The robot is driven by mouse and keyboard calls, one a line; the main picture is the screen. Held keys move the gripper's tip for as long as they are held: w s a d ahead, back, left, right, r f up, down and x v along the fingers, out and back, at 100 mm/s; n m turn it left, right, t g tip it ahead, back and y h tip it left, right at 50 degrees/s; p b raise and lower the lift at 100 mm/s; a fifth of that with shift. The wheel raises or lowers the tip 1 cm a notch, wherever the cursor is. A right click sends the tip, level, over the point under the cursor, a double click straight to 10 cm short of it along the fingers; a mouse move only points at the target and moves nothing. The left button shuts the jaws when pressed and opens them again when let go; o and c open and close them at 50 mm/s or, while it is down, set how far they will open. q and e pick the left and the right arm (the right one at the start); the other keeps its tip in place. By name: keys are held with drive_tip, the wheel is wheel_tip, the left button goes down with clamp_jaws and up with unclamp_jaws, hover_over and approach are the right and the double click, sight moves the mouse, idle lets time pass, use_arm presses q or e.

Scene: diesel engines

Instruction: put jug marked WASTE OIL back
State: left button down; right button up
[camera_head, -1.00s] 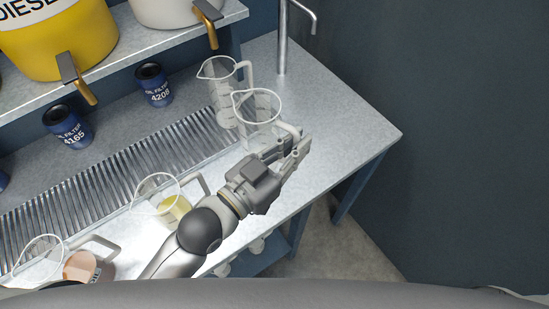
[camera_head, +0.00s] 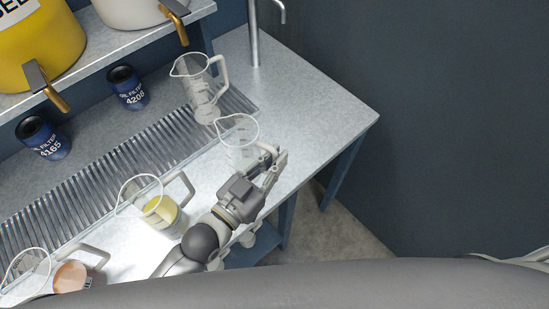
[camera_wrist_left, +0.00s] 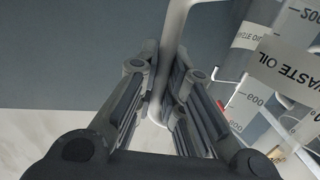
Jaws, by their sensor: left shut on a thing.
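The clear jug marked WASTE OIL (camera_head: 238,148) is upright at the front right part of the counter, beside the drain grate. Its label (camera_wrist_left: 290,68) reads upside down in the left wrist view. My left gripper (camera_head: 272,165) is shut on its handle, which passes between the fingers in the left wrist view (camera_wrist_left: 165,80). I cannot tell whether the jug's base touches the counter; the gripper hides part of the jug. My right gripper is not in view.
Another clear jug (camera_head: 200,92) stands behind, near the tap (camera_head: 253,35). A jug with yellow liquid (camera_head: 160,212) and one with brownish content (camera_head: 70,278) stand to the left. Oil filters (camera_head: 127,88) stand behind the grate (camera_head: 120,160). The counter's right end (camera_head: 320,110) is clear.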

use_arm(q)
drive_tip(key=c, duration=1.5)
unclamp_jaws()
drive_tip(key=shift+c, duration=0.2)
drive_tip(key=shift+r, duration=0.15)
drive_tip(key=b+v, duration=0.2)
drive_tip(key=v, duration=1)
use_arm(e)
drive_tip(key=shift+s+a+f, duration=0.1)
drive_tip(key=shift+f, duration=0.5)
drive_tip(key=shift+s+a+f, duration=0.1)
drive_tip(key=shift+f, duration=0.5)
